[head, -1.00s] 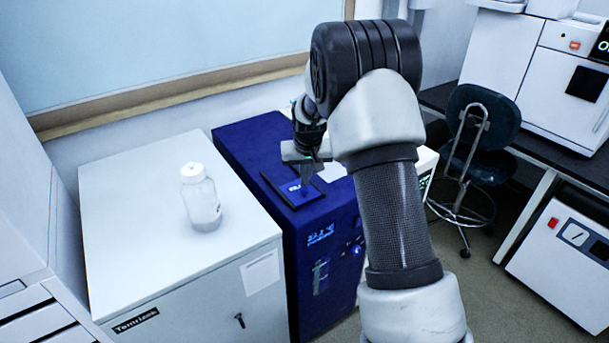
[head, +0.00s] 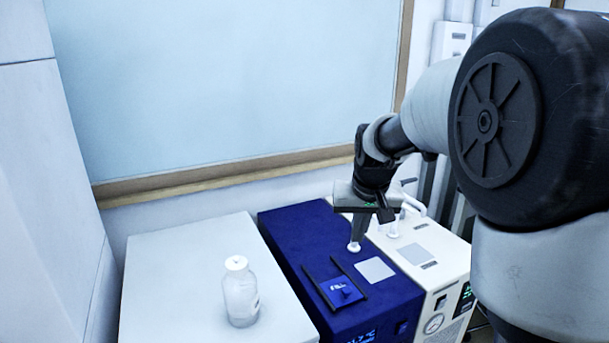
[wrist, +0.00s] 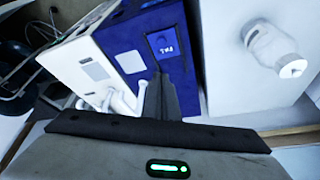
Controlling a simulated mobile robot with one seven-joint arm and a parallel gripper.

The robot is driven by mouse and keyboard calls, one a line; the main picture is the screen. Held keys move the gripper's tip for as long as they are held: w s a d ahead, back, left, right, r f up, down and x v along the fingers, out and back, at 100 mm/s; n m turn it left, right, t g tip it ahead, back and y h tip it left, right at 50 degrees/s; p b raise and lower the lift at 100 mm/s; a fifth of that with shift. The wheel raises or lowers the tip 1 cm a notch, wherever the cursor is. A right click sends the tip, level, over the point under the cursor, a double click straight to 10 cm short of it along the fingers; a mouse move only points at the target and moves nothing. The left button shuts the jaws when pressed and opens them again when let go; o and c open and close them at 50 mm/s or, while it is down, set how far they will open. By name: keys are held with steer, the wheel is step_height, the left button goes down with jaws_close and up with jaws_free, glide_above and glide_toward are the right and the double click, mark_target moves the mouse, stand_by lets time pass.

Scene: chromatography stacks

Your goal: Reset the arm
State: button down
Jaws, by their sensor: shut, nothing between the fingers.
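My gripper (head: 357,236) hangs over the back part of the blue unit (head: 290,232) in the head view, its fingers together and empty. In the wrist view the closed fingers (wrist: 172,80) point toward the top of the blue unit (wrist: 135,59). A small blue panel marked "FILL" (head: 341,289) lies between two dark rails on that unit, in front of my gripper. Whether the fingertips touch anything is hard to tell.
A clear bottle with a white cap (head: 240,296) stands on a white cabinet (head: 180,275) at the left. A cream unit (head: 446,268) with white fittings stands right of the blue one. A wall with a wood-framed panel (head: 235,90) rises behind.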

steer(key=s+r+p, duration=0.4)
steer(key=s+r, duration=0.7)
steer(key=s, duration=0.4)
steer(key=s+a+r+t+p, duration=0.1)
steer(key=s+r+p, duration=0.1)
steer(key=s, duration=1)
steer(key=shift+s+n+p, duration=0.4)
steer(key=shift+p, duration=0.05)
